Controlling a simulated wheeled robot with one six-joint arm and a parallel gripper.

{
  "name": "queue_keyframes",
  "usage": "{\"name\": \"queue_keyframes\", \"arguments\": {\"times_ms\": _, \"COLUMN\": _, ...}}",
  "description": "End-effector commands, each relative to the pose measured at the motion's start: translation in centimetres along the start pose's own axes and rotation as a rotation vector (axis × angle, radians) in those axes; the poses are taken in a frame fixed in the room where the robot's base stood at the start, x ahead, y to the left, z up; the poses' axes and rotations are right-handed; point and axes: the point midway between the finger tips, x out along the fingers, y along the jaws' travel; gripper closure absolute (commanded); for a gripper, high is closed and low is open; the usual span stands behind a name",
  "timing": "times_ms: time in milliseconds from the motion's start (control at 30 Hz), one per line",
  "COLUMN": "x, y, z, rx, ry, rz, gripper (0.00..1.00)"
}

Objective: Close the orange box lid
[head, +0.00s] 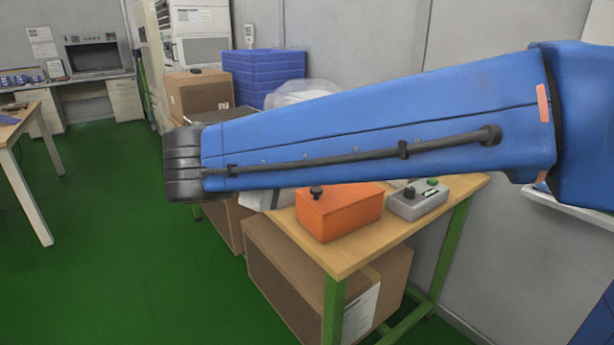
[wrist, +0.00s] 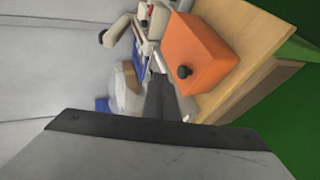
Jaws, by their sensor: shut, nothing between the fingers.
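The orange box (head: 340,212) sits on the wooden table, with a dark round knob (head: 316,191) at its left end. Its top looks flat and shut, and I see no raised lid. The arm hides what is just behind the box. In the wrist view the orange box (wrist: 203,48) is upper right of centre, with the knob (wrist: 184,72) on its near side. My gripper (wrist: 158,82) shows as a dark, narrow shape to the left of and below the knob. It is shut and empty, and appears apart from the box.
A grey control box (head: 416,203) stands right of the orange box. The wooden table (head: 345,262) has a clear front edge. Cardboard boxes (head: 285,275) lie below it. Blue crates (head: 262,75) stand behind. Green floor (head: 130,265) is free on the left.

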Motion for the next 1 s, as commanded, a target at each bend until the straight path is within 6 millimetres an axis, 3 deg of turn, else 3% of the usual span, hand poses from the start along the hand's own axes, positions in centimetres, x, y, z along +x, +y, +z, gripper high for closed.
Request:
{"name": "queue_keyframes", "arguments": {"times_ms": 400, "x": -6.0, "y": 0.1, "z": 0.0, "rx": 0.000, "ry": 0.002, "rz": 0.000, "gripper": 1.00}}
{"name": "queue_keyframes", "arguments": {"times_ms": 600, "x": -7.2, "y": 0.1, "z": 0.1, "rx": 0.000, "ry": 0.000, "rz": 0.000, "gripper": 1.00}}
{"name": "queue_keyframes", "arguments": {"times_ms": 767, "x": -5.6, "y": 0.2, "z": 1.4, "rx": 0.007, "ry": -0.026, "rz": -0.035, "gripper": 1.00}}
{"name": "queue_keyframes", "arguments": {"times_ms": 1000, "x": 0.5, "y": -0.7, "z": 7.3, "rx": 0.043, "ry": -0.113, "rz": -0.189, "gripper": 1.00}}
